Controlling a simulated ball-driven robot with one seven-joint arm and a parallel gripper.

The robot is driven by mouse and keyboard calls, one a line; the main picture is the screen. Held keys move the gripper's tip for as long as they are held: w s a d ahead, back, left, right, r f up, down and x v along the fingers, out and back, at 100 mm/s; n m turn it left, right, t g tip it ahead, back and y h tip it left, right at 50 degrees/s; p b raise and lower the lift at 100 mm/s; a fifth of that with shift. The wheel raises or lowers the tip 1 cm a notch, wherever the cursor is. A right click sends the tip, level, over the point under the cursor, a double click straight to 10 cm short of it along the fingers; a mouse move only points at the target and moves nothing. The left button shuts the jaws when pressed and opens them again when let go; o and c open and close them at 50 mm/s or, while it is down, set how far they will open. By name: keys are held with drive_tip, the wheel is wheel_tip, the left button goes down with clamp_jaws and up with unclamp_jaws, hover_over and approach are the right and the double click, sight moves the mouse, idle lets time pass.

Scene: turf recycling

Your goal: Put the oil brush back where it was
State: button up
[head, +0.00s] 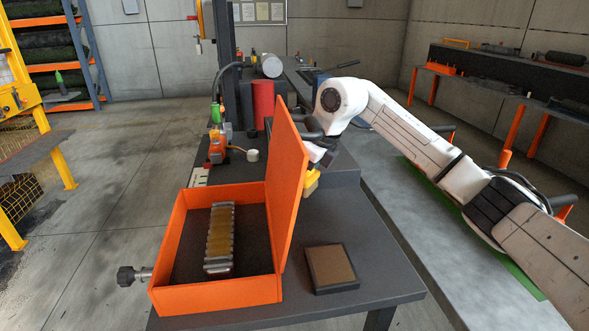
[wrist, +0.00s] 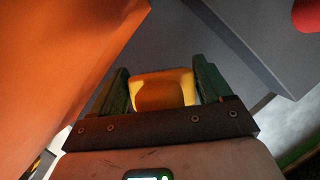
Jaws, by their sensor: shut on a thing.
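My gripper (wrist: 162,82) is shut on a yellow block-like thing (wrist: 165,90), which sits between its two green fingers in the wrist view. I take this for the oil brush; its bristles cannot be made out. In the head view my gripper (head: 318,157) is behind and right of the raised lid of the orange box (head: 215,296), above the grey workbench. The yellow thing (head: 311,183) shows just below it, partly hidden by the lid. I cannot tell whether it touches the bench.
The open orange box holds a ribbed yellow-grey piece (head: 220,238). Its upright lid (head: 285,180) is close beside my gripper. A dark tray with a brown pad (head: 331,267) lies right of the box. A red cylinder (head: 263,103) and an orange tool (head: 218,147) stand farther back.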

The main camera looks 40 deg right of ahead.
sight(314, 181)
drive_tip(key=shift+r, duration=0.1)
drive_tip(key=shift+f+b, duration=2.2)
drive_tip(key=shift+f, duration=1.8)
drive_tip(key=shift+f, duration=0.3)
drive_tip(key=o, duration=1.1)
drive_tip(key=shift+c, duration=0.2)
drive_tip(key=shift+r, duration=0.1)
drive_tip(key=v, duration=1)
drive_tip(key=shift+s+r, duration=0.15)
drive_tip(key=shift+r, duration=0.15)
